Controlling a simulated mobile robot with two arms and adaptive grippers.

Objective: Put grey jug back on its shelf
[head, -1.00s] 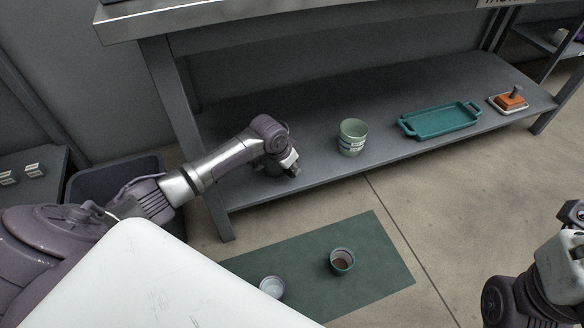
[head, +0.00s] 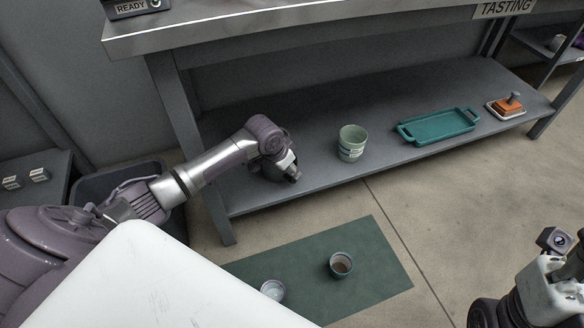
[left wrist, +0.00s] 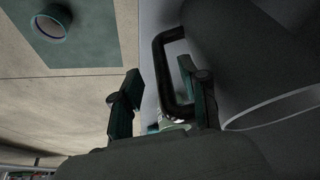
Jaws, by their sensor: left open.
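The grey jug (left wrist: 240,48) shows large and close in the left wrist view, with its black looped handle (left wrist: 160,75) toward my left gripper (left wrist: 158,92). The gripper is open. The upright bar of the handle lies between its two fingers, and the right finger appears inside the loop. In the head view my left gripper (head: 292,174) is low over the left end of the lower shelf (head: 320,178). There the jug is mostly hidden by the gripper and hard to tell apart from it. My right arm is at the right edge; its fingers are out of frame.
On the lower shelf are green stacked cups (head: 352,144), a teal tray (head: 438,127) and an orange-and-white item (head: 508,106). A green mat (head: 370,262) on the floor holds two cups (head: 341,264) (head: 272,290). A dark bin (head: 100,182) stands left of the bench.

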